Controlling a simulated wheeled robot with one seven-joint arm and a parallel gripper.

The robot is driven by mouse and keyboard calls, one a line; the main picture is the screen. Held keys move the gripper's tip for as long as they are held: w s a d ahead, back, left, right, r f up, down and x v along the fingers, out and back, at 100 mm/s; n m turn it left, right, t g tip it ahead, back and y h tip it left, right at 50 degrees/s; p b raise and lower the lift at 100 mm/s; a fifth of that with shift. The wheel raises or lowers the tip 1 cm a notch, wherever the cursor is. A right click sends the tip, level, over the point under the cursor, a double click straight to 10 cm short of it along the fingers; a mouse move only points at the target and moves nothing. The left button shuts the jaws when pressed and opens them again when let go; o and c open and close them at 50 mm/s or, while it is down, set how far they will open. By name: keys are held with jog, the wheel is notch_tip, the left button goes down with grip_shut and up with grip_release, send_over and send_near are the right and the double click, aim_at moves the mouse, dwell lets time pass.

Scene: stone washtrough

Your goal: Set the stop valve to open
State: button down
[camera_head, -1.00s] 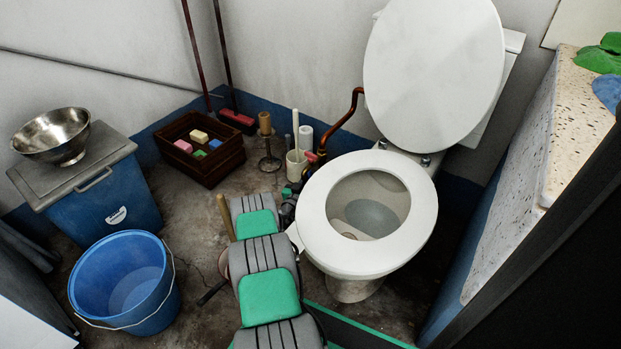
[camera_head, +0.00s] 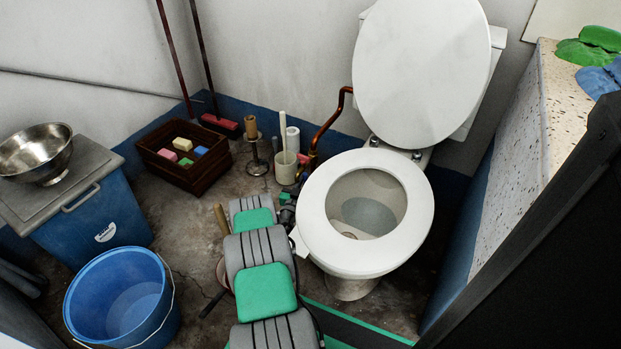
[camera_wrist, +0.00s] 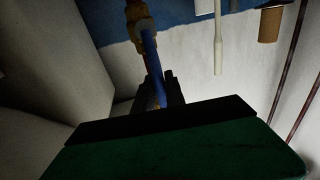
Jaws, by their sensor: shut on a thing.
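The stop valve shows in the wrist view as a brass body (camera_wrist: 140,18) with a blue lever (camera_wrist: 150,52) that runs from it down the picture. My gripper (camera_wrist: 160,88) is shut on the lever near its free end. In the head view my gripper (camera_head: 287,199) is low, left of the toilet bowl and near the foot of the copper pipe (camera_head: 328,124).
The toilet (camera_head: 318,205) stands close to the right of my arm. A blue bucket (camera_head: 85,300) and a blue bin (camera_head: 120,215) are further left.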

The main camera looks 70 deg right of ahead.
jog(key=shift+s+f, duration=0.1)
jog(key=shift+s, duration=0.05)
jog(key=c, duration=1.6)
grip_release()
jog(key=shift+o, duration=1.1)
jog(key=shift+a, duration=0.15)
jog(key=a+p, duration=0.3)
jog(key=a, duration=0.4)
jog(key=shift+s+a+f, duration=0.15)
jog(key=shift+s+a, duration=0.1)
jog(key=shift+s, duration=0.05)
